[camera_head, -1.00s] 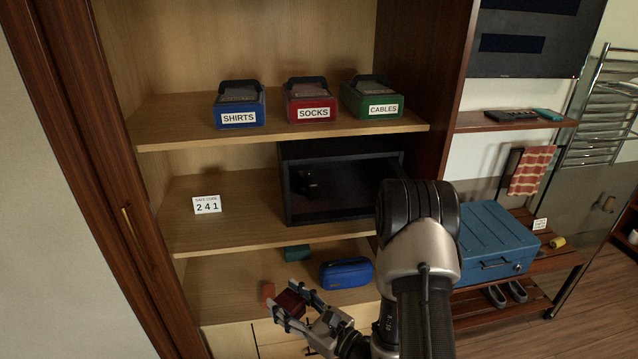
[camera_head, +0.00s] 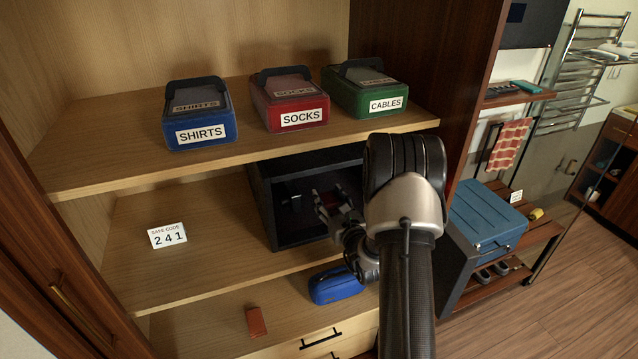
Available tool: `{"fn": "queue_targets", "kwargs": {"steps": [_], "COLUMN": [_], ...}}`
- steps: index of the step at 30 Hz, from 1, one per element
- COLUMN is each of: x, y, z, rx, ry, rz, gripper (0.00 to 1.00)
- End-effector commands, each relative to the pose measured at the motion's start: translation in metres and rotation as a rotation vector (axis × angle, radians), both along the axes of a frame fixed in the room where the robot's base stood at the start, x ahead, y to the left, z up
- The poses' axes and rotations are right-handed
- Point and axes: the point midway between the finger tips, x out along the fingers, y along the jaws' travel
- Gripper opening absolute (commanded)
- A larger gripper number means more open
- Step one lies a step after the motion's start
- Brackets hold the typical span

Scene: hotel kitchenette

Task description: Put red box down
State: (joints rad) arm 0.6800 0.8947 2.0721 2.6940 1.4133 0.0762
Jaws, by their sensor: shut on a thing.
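My gripper (camera_head: 333,205) is shut on the dark red box (camera_head: 342,189), of which only a small part shows between the fingers. Both are at the open front of the black safe (camera_head: 262,200) on the middle shelf. The safe's interior is dark, and my arm covers its right side. I cannot tell whether the box touches the safe floor.
Shirts (camera_head: 199,112), socks (camera_head: 290,98) and cables (camera_head: 366,90) boxes stand on the upper shelf. A blue pouch (camera_head: 337,285) and a small reddish-brown block (camera_head: 256,322) lie on the lower shelf.

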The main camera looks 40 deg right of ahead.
Motion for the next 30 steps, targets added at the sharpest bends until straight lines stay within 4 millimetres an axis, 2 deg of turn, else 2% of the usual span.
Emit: {"fn": "queue_targets", "kwargs": {"steps": [6, 15, 18, 23, 26, 30], "x": [0.049, 0.110, 0.122, 0.129, 0.130, 0.129], "y": [-0.035, -0.079, -0.087, -0.093, -0.093, -0.093], "z": [-0.001, -0.002, -0.001, -0.002, -0.010, -0.032], "rx": [-0.005, -0.004, -0.003, -0.001, 0.000, 0.000], "ry": [-0.005, -0.002, -0.002, -0.001, 0.001, 0.002], "rz": [0.002, 0.003, 0.003, 0.003, 0.003, 0.003], "gripper": [0.18, 0.18, 0.18, 0.18, 0.18, 0.18]}}
